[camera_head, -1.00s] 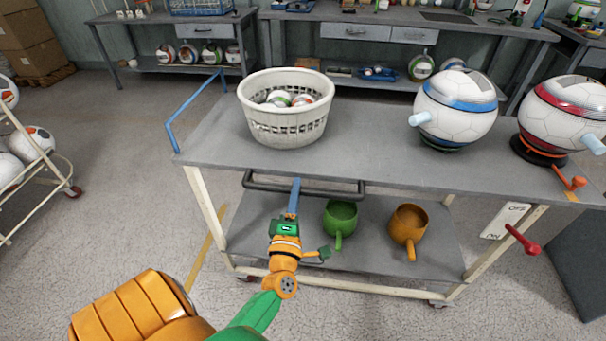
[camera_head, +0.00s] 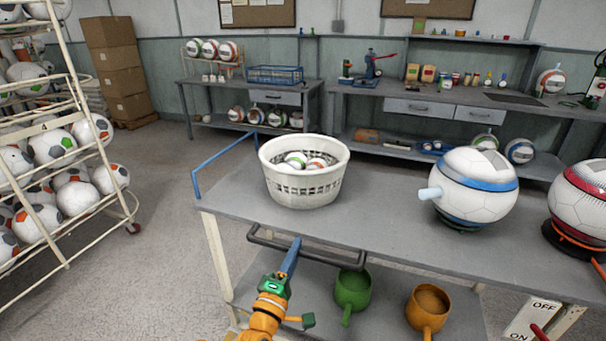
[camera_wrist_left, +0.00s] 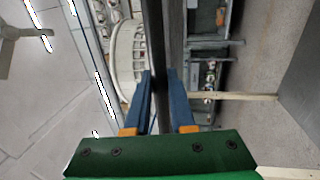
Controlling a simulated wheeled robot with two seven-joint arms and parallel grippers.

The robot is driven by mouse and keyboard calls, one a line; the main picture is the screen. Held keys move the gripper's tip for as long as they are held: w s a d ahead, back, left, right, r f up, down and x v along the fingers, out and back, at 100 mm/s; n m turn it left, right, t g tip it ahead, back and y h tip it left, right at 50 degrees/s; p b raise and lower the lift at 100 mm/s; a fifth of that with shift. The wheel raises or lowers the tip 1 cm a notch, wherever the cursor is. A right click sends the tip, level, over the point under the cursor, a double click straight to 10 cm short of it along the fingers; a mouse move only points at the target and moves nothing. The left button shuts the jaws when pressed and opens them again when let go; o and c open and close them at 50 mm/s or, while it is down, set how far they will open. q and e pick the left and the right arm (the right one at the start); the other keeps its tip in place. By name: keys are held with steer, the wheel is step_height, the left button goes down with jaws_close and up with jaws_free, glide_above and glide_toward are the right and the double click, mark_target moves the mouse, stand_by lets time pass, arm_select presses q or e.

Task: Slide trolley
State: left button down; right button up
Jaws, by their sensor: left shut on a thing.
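The trolley (camera_head: 370,215) has a grey top, pale legs and a lower shelf. A dark handle bar (camera_head: 335,258) runs along its near side. My left gripper (camera_head: 294,246), with blue fingers, is at this bar. In the left wrist view the gripper (camera_wrist_left: 160,95) has one finger on each side of the dark bar (camera_wrist_left: 156,40), shut on it. A white basket (camera_head: 303,190) with balls in it stands on the top. My right gripper is not in view.
Two ball-shaped machines, one blue-banded (camera_head: 472,188) and one red-banded (camera_head: 582,200), stand on the trolley's right part. Green (camera_head: 352,290) and orange (camera_head: 428,305) cups sit below. A ball rack (camera_head: 60,160) is at left. Open floor lies between rack and trolley.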

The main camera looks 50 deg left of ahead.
arm_select(q)
steer(key=shift+a+r, duration=0.15)
steer(key=shift+r, duration=0.05)
steer(key=c, duration=0.9)
jaws_free()
steer(key=shift+o, duration=0.7)
steer(key=shift+a+f, duration=0.1)
steer(key=shift+f, duration=0.05)
steer(key=v, duration=0.7)
steer(key=shift+b, duration=0.35)
